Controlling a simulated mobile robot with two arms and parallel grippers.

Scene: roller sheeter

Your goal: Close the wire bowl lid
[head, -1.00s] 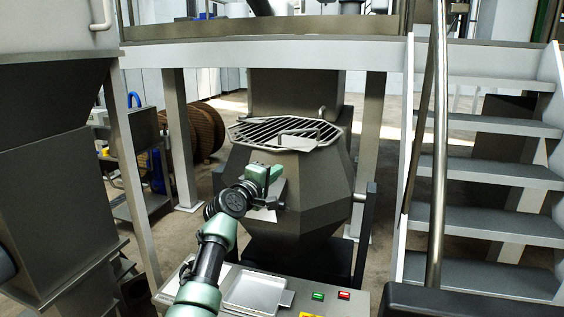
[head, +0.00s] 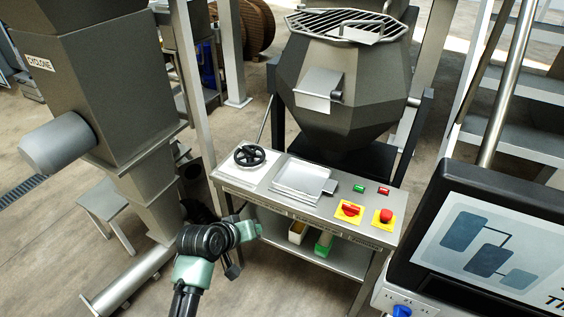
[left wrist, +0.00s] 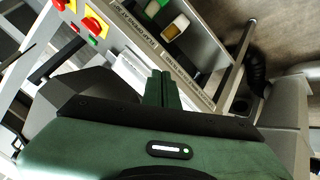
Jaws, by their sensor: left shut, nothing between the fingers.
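The wire bowl lid (head: 345,27) is a dark barred grille with a pale rim. It lies about level over the mouth of the faceted metal bowl (head: 340,95) at the top of the head view. Its top edge is close to the picture's edge. My left gripper (head: 256,229) is low in the head view, well below and in front of the bowl, at the left front of the control table. It is shut and empty, and touches neither lid nor bowl. Its closed green fingers (left wrist: 163,88) show in the left wrist view. My right gripper is not in view.
The control table (head: 230,178) with a black handwheel (head: 249,155), a tray (head: 302,178) and red switches stands between my left gripper and the bowl. The cyclone (head: 105,85) is at left. A screen (head: 490,240) and stairs (head: 520,140) are at right.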

